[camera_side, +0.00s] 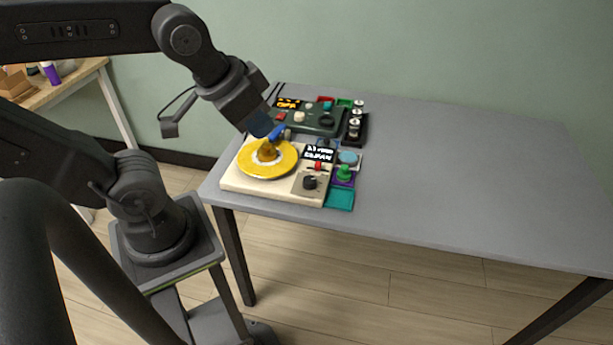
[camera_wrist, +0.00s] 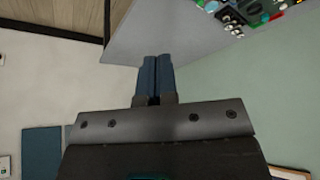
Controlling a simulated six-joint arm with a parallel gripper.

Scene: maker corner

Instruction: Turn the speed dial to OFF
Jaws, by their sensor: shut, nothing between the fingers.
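A cream turntable-like unit (camera_side: 231,183) sits near the front left corner of the grey table. A black knob (camera_side: 310,182), which looks like the speed dial, stands on a grey plate at its front right. Its setting is too small to read. A yellow disc (camera_side: 284,167) with a brown knob in the middle lies left of the dial. My gripper (camera_side: 262,126) shows above and behind the disc in the side view, apart from the dial. In the wrist view, its two blue fingers (camera_wrist: 156,62) are together and empty; the dial cannot be made out there.
A dark green control box (camera_side: 318,121) stands behind the unit. A black rack (camera_side: 355,128) with several silver-topped pieces is beside it. A green knob (camera_side: 344,172) and a teal tray (camera_side: 340,199) lie right of the unit. The table's right side (camera_side: 480,180) is clear.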

